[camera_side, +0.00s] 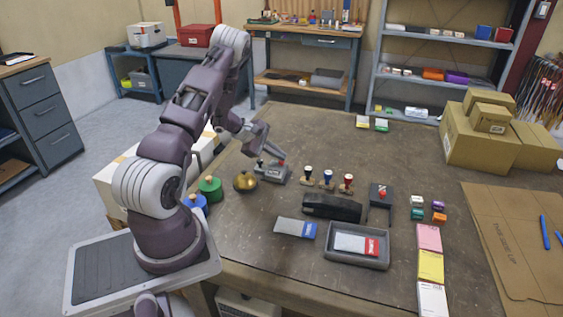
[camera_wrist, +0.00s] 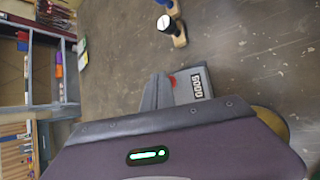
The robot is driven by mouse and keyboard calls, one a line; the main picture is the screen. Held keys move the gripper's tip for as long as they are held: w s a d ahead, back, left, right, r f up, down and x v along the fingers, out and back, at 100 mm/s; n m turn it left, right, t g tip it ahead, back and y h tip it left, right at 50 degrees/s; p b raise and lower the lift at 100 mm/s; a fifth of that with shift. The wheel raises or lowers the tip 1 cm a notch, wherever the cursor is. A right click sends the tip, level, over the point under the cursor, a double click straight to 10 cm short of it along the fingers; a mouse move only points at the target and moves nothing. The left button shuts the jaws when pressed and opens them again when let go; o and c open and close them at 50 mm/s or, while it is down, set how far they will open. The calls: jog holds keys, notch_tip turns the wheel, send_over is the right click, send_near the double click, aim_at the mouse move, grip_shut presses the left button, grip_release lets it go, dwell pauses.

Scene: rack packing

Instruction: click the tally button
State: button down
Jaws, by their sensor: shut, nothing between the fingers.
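The tally counter (camera_side: 274,175) is a small grey device on the table, left of the stamps. Its red button (camera_side: 281,161) shows on top, beside my gripper. In the wrist view the counter (camera_wrist: 192,86) has a digit display on its face, and the red button (camera_wrist: 172,81) peeks out at its edge, with part of the body hidden behind my gripper's housing. My gripper (camera_side: 261,161) is shut and empty, low over the counter's left part. I cannot tell whether its tips touch the counter. The fingertips do not show in the wrist view.
A brass bell (camera_side: 246,181) stands close at the counter's left, with green (camera_side: 210,188) and blue round items beyond. Several stamps (camera_side: 328,180) stand to the right. A black stapler-like object (camera_side: 332,208) and a grey tray (camera_side: 357,260) lie nearer.

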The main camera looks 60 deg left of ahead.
jog(key=shift+f, duration=0.25)
dwell(0.5)
jog(key=shift+r, duration=0.9)
jog(key=shift+r, duration=0.1)
jog(key=shift+r, duration=2.4)
